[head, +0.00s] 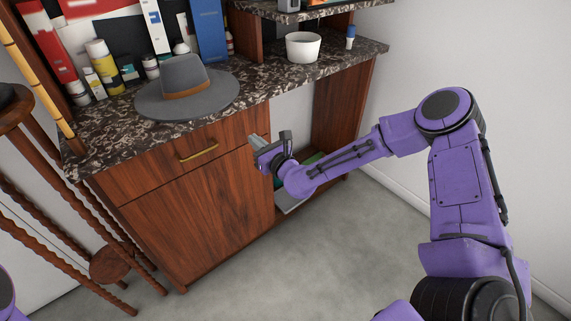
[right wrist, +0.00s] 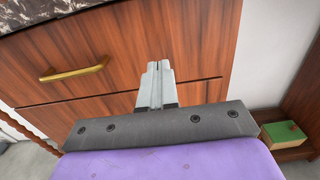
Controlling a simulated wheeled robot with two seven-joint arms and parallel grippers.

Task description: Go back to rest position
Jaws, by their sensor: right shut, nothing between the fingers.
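My right arm is purple and reaches in from the right in the head view. My right gripper (head: 257,144) is in front of the wooden cabinet (head: 206,210), near the right end of its drawer. In the right wrist view the two grey fingers of the gripper (right wrist: 157,68) are together with nothing between them. The drawer (right wrist: 110,65) with its brass handle (right wrist: 75,73) is behind and to the left of the fingers. The drawer looks shut. Only a small purple part of my left arm shows at the lower left edge of the head view; its gripper is not seen.
A grey hat (head: 187,88) lies on the dark speckled counter (head: 120,135), with a white bowl (head: 303,46) farther right. A green-topped block (right wrist: 284,131) sits on a low shelf. A wooden stand (head: 110,265) is at the left. The grey floor in front is clear.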

